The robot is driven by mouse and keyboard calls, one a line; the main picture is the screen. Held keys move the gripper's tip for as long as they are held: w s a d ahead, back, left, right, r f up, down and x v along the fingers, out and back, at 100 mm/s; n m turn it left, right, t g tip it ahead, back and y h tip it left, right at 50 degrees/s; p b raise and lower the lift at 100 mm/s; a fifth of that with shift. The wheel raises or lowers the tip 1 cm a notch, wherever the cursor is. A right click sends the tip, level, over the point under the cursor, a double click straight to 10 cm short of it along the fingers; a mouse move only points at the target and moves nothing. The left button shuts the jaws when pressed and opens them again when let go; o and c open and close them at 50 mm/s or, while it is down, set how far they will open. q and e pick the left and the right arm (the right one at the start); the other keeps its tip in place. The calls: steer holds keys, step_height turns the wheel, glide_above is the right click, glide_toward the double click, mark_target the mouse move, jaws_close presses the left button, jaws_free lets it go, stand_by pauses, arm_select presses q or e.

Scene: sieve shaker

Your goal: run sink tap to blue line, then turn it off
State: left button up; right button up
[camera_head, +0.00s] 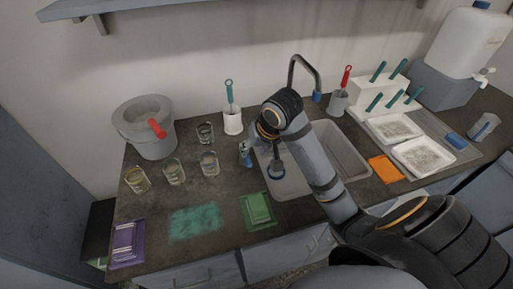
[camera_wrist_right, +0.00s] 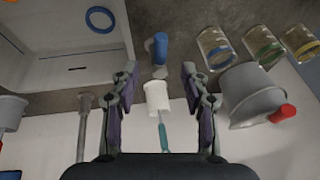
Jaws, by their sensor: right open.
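The sink (camera_head: 345,152) is a grey basin set in the dark counter, with a curved metal tap (camera_head: 305,68) behind it. A blue ring (camera_head: 277,175) shows in the basin, also in the right wrist view (camera_wrist_right: 101,20). A small blue-topped tap handle (camera_head: 245,152) stands at the sink's left edge; in the right wrist view this handle (camera_wrist_right: 159,47) lies ahead, between the lines of the fingers. My right gripper (camera_wrist_right: 158,78) is open and empty, apart from the handle. In the head view my arm hides part of the sink. My left gripper is not in view.
Several glass beakers (camera_head: 173,172) and a grey bucket (camera_head: 150,122) stand left of the sink. A white holder (camera_head: 233,123) with a teal brush is behind the handle. A green tray (camera_head: 257,210) lies in front. A white rack (camera_head: 378,94) stands right.

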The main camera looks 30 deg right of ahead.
mark_target(249, 158)
steer(key=b+x, duration=0.2)
steer(key=x, duration=0.3)
steer(key=shift+w+b, duration=0.1)
steer(key=shift+b, duration=0.3)
steer(key=shift+b+x, duration=0.55)
steer(key=shift+x, duration=0.35)
steer(key=shift+f, duration=0.15)
steer(key=shift+w+f, duration=0.1)
steer(key=shift+w, duration=0.05)
steer(key=shift+c, duration=0.4)
steer(key=c, duration=0.7)
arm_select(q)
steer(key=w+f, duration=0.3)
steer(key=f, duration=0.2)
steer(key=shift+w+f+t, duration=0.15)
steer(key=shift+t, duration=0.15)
arm_select(e)
jaws_close()
